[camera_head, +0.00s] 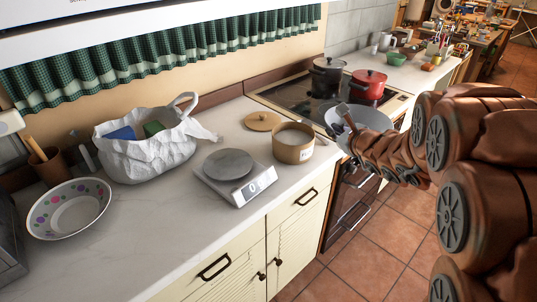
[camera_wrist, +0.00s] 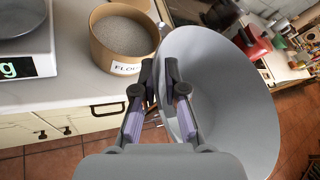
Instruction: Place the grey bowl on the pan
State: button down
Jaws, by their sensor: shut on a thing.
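The grey bowl (camera_head: 368,117) is in my gripper (camera_head: 348,122), held in the air in front of the stove's front edge. In the wrist view the bowl (camera_wrist: 235,100) fills the right side, and my gripper (camera_wrist: 165,88) is shut on its near rim. My arm hides part of the bowl in the head view. The pan, a flat grey disc (camera_head: 228,163), lies on top of a white kitchen scale (camera_head: 246,190) on the counter, left of the bowl. Nothing rests on the pan. The scale display reads 0. The pan (camera_wrist: 22,18) is partly visible at the wrist view's top left.
A flour tub (camera_head: 293,148) stands between the scale and the bowl, its lid (camera_head: 262,121) behind it. A white bag (camera_head: 145,150) and a dotted bowl (camera_head: 68,210) stand left. A dark pot (camera_head: 327,78) and red pot (camera_head: 368,86) are on the stove.

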aim_at(227, 163)
jog(key=z, duration=0.05)
jog(key=k, duration=1)
jog(key=u, duration=1.55)
jog(key=i, duration=1)
